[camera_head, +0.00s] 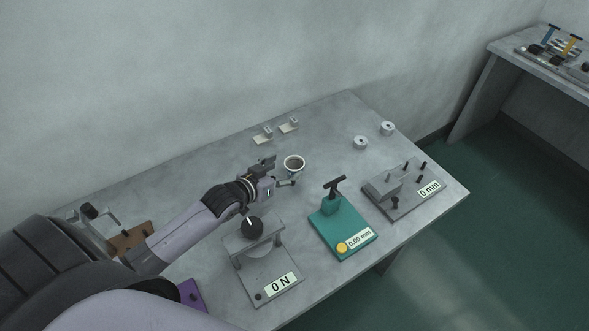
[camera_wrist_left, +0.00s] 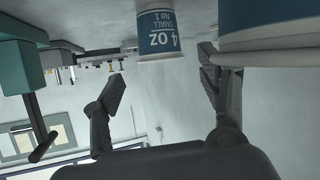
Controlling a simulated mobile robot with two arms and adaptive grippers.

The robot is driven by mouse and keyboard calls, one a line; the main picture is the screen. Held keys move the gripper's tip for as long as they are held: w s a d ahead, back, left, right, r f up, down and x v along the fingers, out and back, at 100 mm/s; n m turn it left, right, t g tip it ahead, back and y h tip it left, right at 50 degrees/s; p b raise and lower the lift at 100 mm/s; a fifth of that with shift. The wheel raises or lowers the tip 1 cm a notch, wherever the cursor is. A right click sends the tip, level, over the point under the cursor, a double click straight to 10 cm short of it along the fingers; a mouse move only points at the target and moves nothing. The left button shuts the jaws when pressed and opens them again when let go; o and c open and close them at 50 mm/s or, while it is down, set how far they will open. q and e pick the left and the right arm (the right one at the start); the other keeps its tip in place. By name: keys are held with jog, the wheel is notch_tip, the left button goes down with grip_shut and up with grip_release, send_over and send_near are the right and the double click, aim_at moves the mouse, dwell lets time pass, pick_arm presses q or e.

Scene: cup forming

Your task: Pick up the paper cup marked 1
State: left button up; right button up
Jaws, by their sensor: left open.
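The paper cup marked 1 (camera_wrist_left: 160,38) shows in the left wrist view, upside down in the picture, with a blue band reading "4 OZ SMALL NO 1". A cup with a pale rim (camera_head: 293,164) stands upright on the table in the head view, just beyond my left gripper (camera_head: 280,171). My left gripper is open; in the wrist view its fingers (camera_wrist_left: 160,90) are spread to either side of the marked cup, with nothing held. A second blue and white cup (camera_wrist_left: 268,18) is close at the upper right of the wrist view, partly cut off. My right gripper is not in view.
A grey press marked 0 N (camera_head: 270,275), a green gauge stand (camera_head: 340,240) and a grey fixture marked 0 mm (camera_head: 405,195) stand along the front. Two white spools (camera_head: 361,142) and two small brackets (camera_head: 263,138) are farther back.

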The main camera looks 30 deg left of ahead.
aim_at(299, 160)
pick_arm(q)
jog(key=shift+p+x, duration=0.5)
jog(key=shift+x, duration=2.6)
jog(key=shift+s, duration=0.1)
jog(key=shift+c, duration=0.5)
jog(key=c, duration=0.8)
